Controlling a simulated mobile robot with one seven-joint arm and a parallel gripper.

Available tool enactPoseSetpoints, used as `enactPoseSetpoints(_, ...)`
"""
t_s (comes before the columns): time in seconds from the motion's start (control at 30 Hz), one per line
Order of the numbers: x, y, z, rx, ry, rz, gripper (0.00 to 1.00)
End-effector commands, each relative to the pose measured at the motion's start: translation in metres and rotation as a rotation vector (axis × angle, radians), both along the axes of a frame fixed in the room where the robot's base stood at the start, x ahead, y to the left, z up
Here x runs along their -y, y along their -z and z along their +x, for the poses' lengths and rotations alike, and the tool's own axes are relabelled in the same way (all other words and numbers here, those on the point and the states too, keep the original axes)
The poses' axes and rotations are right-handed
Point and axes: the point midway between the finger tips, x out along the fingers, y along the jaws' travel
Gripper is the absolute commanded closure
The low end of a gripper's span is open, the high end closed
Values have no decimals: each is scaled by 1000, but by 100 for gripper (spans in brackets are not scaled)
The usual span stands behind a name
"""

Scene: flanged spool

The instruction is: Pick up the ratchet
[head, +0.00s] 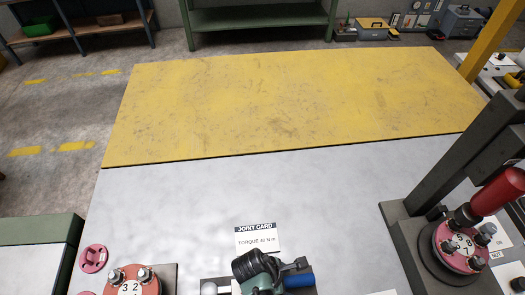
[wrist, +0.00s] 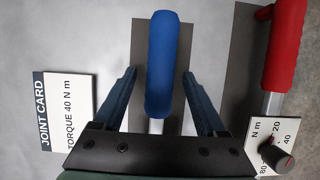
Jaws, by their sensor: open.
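A tool with a blue handle (wrist: 161,60) and a grey metal shaft, which I take to be the ratchet, lies on a dark grey plate in the wrist view. In the head view, its blue handle (head: 299,281) shows at the bottom edge, partly covered by my arm. My gripper (wrist: 160,74) is open, with one finger on each side of the handle. Gaps show between the handle and both fingers. The tool's working end is hidden behind the gripper body. In the head view, my gripper (head: 289,268) is at the bottom centre.
A red-handled tool (wrist: 285,40) lies to the right on another grey plate, beside a scale card and knob. A joint card (head: 257,239) lies beyond my gripper. Flanged parts stand lower left (head: 133,285) and right (head: 463,247). The yellow surface (head: 270,100) is clear.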

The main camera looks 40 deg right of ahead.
Motion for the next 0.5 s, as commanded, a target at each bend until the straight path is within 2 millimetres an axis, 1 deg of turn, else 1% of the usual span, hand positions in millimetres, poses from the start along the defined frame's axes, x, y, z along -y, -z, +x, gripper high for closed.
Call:
enactPoseSetpoints(0.1, 0, 0, 0, 0, 0, 0, 26)
enactPoseSetpoints(0.13, 0, 0, 0, 1, 0, 0, 30)
enactPoseSetpoints(0.27, 0, 0, 0, 1, 0, 0, 53)
enactPoseSetpoints(0.3, 0, 0, 0, 1, 0, 0, 60)
enactPoseSetpoints(0.37, 0, 0, 0, 1, 0, 0, 71)
enactPoseSetpoints(0.4, 0, 0, 0, 1, 0, 0, 78)
enactPoseSetpoints(0.47, 0, 0, 0, 0, -1, 0, 89)
enactPoseSetpoints(0.5, 0, -1, 0, 0, -1, 0, 96)
